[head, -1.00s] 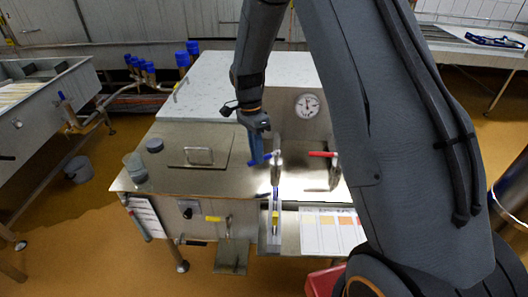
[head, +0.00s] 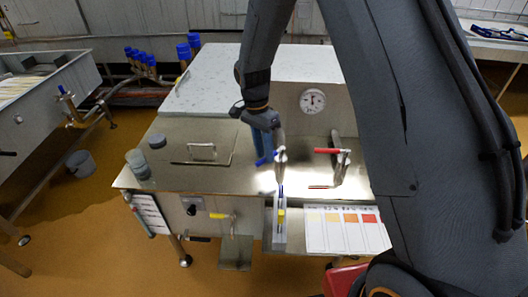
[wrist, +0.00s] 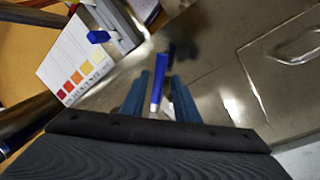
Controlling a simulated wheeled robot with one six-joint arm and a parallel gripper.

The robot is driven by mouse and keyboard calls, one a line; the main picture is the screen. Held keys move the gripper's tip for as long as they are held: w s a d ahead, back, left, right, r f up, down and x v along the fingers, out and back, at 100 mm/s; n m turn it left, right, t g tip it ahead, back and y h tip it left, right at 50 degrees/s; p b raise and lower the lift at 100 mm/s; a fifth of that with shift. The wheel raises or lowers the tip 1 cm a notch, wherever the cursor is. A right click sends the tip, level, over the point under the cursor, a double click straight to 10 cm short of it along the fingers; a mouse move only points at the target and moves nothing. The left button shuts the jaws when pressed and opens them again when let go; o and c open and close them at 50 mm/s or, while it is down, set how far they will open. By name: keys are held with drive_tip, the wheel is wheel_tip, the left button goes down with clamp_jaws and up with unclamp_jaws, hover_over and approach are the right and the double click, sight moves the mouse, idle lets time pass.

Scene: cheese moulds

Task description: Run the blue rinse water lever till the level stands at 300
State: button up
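The blue lever (head: 265,159) sits on its valve on the steel bench, left of a red lever (head: 327,151). In the wrist view a blue bar (wrist: 156,93), apparently this lever, shows between my fingers. My gripper (head: 264,147) is just above and behind the blue lever in the head view. In the wrist view my gripper (wrist: 158,88) has its two fingers apart, with gaps beside the blue bar. Contact cannot be told. An upright level tube (head: 281,231) with blue and yellow parts stands at the bench front. Its numbers are too small to read.
A colour chart (head: 342,246) lies right of the tube; it also shows in the wrist view (wrist: 70,50). A round dial (head: 313,101) is on the panel behind. A lid handle (head: 201,152) and dark-topped cup (head: 157,141) are to the left. A yellow-handled valve (head: 220,215) is below.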

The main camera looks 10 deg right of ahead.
drive_tip(key=shift+s, duration=0.1)
drive_tip(key=shift+a, duration=0.1)
wheel_tip(320, 180, up, 8)
drive_tip(key=w+b, duration=0.1)
drive_tip(key=b, duration=0.1)
drive_tip(key=shift+w+a+f, duration=0.15)
drive_tip(key=shift+a+f, duration=0.05)
drive_tip(key=shift+a, duration=0.2)
idle(0.4)
